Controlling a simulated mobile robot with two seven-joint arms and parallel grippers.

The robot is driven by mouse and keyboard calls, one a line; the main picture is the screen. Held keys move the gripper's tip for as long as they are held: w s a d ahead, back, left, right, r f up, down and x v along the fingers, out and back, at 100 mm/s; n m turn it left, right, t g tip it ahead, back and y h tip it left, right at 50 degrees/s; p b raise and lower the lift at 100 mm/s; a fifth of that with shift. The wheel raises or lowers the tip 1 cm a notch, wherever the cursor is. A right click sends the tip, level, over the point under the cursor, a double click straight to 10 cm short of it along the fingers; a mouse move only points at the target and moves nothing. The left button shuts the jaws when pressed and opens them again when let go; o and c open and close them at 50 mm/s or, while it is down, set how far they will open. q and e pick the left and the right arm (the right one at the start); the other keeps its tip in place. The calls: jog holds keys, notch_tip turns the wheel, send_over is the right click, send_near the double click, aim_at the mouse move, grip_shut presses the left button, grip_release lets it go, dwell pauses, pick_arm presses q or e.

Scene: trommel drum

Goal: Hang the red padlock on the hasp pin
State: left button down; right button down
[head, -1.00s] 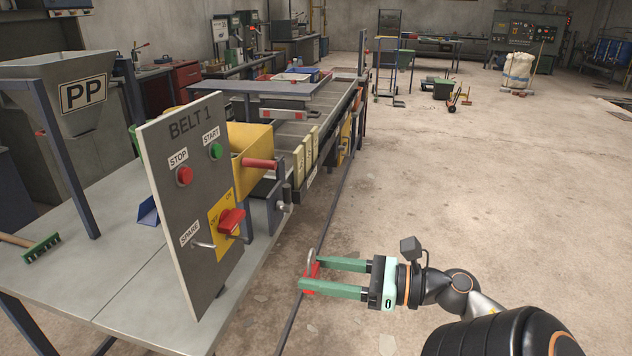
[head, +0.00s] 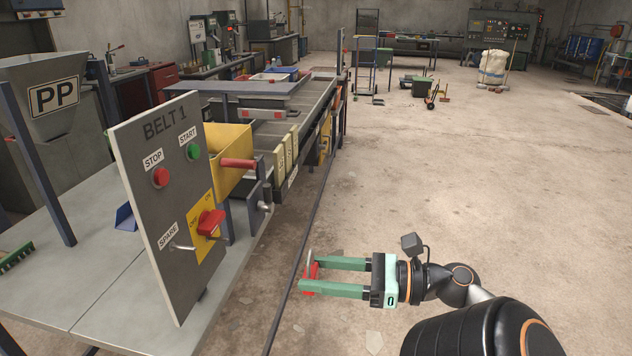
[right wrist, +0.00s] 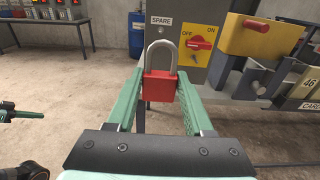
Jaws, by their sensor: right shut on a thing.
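The red padlock (head: 312,270) is held between the fingertips of my right gripper (head: 316,278), out over the floor to the right of the panel. In the right wrist view the padlock (right wrist: 160,86) is upright, its grey shackle up and closed-looking, with a green finger on each side. The hasp pin (head: 183,247) is a thin metal rod sticking out of the grey panel below the SPARE label. The padlock is apart from it. A dark green part at that view's left edge may be my left gripper (right wrist: 22,113).
The BELT 1 panel (head: 150,215) stands on a grey table (head: 60,290) and carries a red rotary switch (head: 210,222) just right of the pin. A yellow box (head: 228,150) with a red handle is behind it.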

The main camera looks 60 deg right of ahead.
jog(key=shift+s, duration=0.1)
jog(key=shift+v, duration=1.35)
jog(key=v, duration=0.3)
jog(key=shift+d+f+b, duration=0.1)
jog(key=shift+b, duration=0.2)
dwell(0.4)
